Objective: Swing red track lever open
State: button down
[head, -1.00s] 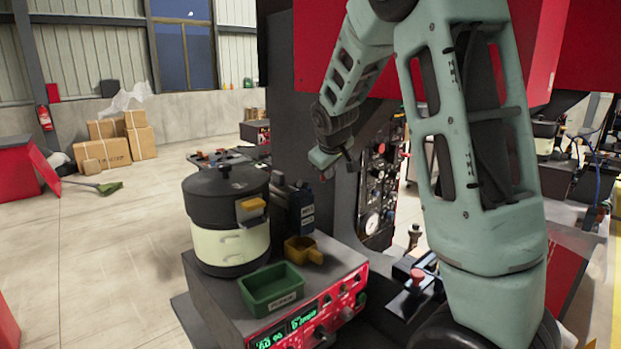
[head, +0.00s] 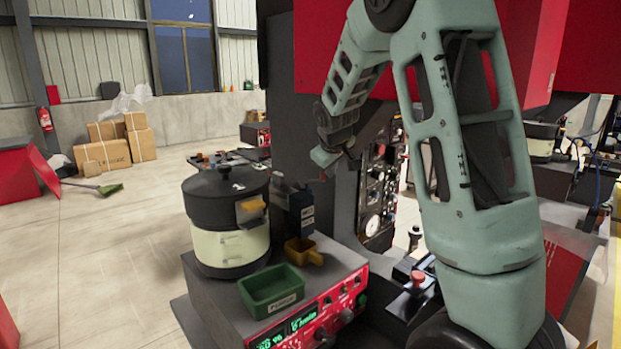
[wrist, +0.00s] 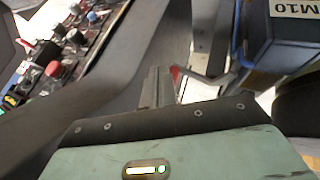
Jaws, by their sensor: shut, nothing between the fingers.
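My gripper (head: 326,166) hangs in the head view beside the tall dark panel, behind and above the small bins. In the wrist view its fingers (wrist: 157,86) are together with nothing held. Just right of the fingertips in the wrist view is a small red piece (wrist: 177,73) by a thin grey bar, which may be the red track lever. It is close to the fingers; I cannot tell whether they touch.
A dark blue M10 bin (wrist: 288,38) stands right of the fingers. A black and cream bowl feeder (head: 228,220), a green tray (head: 272,290) and a yellow scoop-like bin (head: 304,252) stand on the machine top. A knob panel (head: 380,190) is close to the gripper's right.

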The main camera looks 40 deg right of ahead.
jog(key=b+v, duration=0.5)
jog(key=v, duration=1.2)
jog(key=shift+r, duration=0.2)
